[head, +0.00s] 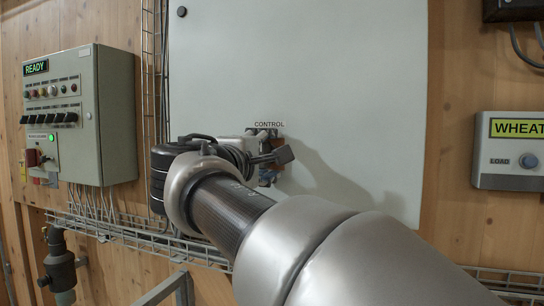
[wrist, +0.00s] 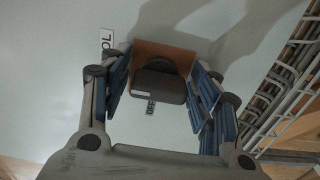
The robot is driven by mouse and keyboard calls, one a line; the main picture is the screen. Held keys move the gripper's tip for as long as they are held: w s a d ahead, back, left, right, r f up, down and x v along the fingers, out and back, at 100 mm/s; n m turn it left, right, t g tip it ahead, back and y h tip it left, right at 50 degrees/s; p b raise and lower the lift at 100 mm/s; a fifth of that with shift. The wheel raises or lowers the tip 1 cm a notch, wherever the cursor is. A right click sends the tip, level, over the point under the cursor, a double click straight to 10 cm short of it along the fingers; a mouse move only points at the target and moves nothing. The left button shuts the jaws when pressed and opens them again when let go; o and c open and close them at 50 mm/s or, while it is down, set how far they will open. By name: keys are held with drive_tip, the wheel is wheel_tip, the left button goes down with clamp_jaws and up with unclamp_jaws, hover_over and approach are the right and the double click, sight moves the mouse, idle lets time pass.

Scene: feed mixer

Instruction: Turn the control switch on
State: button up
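The control switch is a dark grey knob (wrist: 158,88) on an orange-brown plate (wrist: 178,52), seen in the wrist view on the pale cabinet face. A small OFF label (wrist: 151,108) shows beside the knob, and part of the CONTROL label (wrist: 107,39) shows at the plate's upper left. My gripper (wrist: 163,66) is open, with its blue-padded fingers on either side of the knob. Gaps show between fingers and knob in this view. In the head view my gripper (head: 268,158) is at the cabinet just below the CONTROL label (head: 269,125), and my arm and gripper largely hide the switch.
The large pale cabinet (head: 300,60) fills the middle. A grey control box (head: 115,115) with a READY display stands at left. A WHEAT box (head: 510,165) with a LOAD button is at right. A wire cable tray (head: 110,230) runs below.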

drive_tip(key=shift+o, duration=0.7)
drive_tip(key=v, duration=0.7)
drive_tip(key=shift+s, duration=0.3)
